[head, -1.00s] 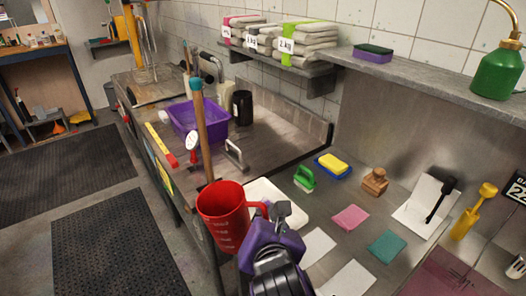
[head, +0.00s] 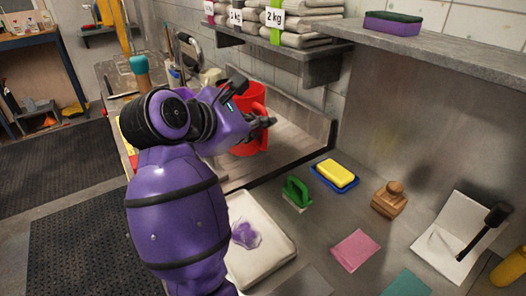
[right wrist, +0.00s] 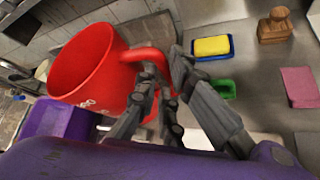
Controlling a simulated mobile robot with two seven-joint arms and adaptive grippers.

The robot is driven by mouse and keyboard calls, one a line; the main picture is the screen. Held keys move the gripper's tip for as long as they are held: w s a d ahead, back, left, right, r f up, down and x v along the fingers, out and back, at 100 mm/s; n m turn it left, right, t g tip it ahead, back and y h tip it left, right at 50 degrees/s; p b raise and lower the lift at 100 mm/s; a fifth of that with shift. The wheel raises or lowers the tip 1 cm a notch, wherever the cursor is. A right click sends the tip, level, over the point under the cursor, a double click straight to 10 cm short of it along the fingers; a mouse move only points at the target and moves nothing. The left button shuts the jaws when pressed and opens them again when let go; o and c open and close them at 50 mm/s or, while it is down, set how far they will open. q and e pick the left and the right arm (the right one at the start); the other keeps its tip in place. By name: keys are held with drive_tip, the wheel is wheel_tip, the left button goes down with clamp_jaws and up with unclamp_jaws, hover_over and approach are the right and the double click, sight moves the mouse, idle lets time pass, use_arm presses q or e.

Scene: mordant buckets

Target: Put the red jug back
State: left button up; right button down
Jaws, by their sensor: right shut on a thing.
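The red jug (head: 249,104) is in my right gripper (head: 262,122), partly hidden behind the gripper and my purple arm in the head view. In the right wrist view the red jug (right wrist: 92,66) shows its open mouth and white markings, and the fingers of my right gripper (right wrist: 160,85) are closed around its handle. The jug is in front of the low back panel of the counter; I cannot tell whether it touches the counter. My left gripper does not show.
A purple bin (right wrist: 58,119) is below the jug in the right wrist view. A white tray (head: 284,250), a green brush (head: 297,192), a yellow sponge (head: 337,173) and a wooden block (head: 389,199) are on the near counter. A shelf (head: 440,48) runs along the wall above.

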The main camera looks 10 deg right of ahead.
drive_tip(key=w+d+f+p, duration=0.2)
drive_tip(key=w+d+f, duration=0.4)
drive_tip(key=w+f, duration=0.6)
drive_tip(key=shift+w+d+f, duration=0.15)
drive_tip(key=shift+w+f, duration=0.05)
drive_tip(key=shift+w, duration=0.05)
drive_tip(key=c, duration=1.9)
unclamp_jaws()
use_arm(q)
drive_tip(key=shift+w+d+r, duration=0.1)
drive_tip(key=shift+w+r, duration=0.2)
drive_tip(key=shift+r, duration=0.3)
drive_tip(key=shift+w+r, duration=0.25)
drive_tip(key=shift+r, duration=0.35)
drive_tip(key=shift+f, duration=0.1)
use_arm(e)
drive_tip(key=shift+s, duration=0.1)
